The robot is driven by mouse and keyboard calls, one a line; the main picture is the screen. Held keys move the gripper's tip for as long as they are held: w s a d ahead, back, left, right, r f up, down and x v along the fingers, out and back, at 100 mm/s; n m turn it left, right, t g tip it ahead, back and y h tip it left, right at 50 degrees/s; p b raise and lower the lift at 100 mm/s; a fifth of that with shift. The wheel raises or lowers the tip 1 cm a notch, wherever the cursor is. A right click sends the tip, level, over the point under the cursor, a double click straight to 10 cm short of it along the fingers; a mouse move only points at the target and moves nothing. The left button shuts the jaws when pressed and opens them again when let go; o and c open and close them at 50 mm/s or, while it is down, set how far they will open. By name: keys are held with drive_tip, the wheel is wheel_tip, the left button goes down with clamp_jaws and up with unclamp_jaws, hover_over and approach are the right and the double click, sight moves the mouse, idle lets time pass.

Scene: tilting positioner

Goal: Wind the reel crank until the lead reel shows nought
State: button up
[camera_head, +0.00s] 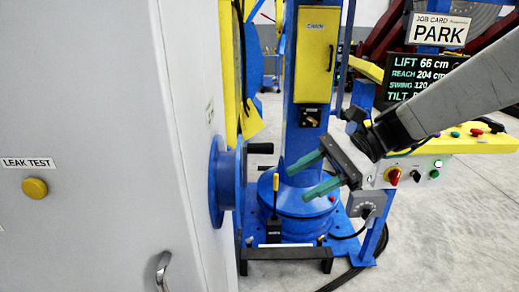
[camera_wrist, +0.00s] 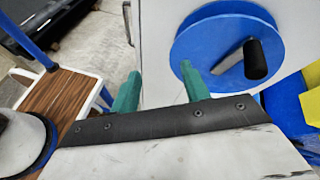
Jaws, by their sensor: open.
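The blue lead reel (camera_head: 217,185) is mounted on the side wall of the grey cabinet. Its crank has a black handle (camera_head: 260,148) sticking out to the right, near the top of the reel. In the wrist view the reel (camera_wrist: 200,42) is a blue disc at upper right, with a grey crank arm and the black handle (camera_wrist: 256,62) right of centre. My gripper (camera_head: 299,184) has green fingers, open and empty, pointing towards the reel from the right. It is apart from the handle, to its right and lower in the picture. I see no reel reading.
The cabinet (camera_head: 90,130) fills the left side, with a LEAK TEST button (camera_head: 34,188). A blue column (camera_head: 300,90) with a round base stands behind my gripper. A dark display (camera_head: 412,78) reads LIFT 66 cm, REACH 204 cm; my arm covers part. A yellow control desk (camera_head: 470,141) stands right.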

sight(247, 149)
drive_tip(key=w+m+t+y, duration=0.3)
drive_tip(key=w+m+y, duration=0.3)
drive_tip(key=w, duration=0.6)
drive_tip(key=shift+m+h, duration=0.4)
drive_tip(key=a, duration=0.8)
drive_tip(key=shift+a, duration=0.15)
clamp_jaws()
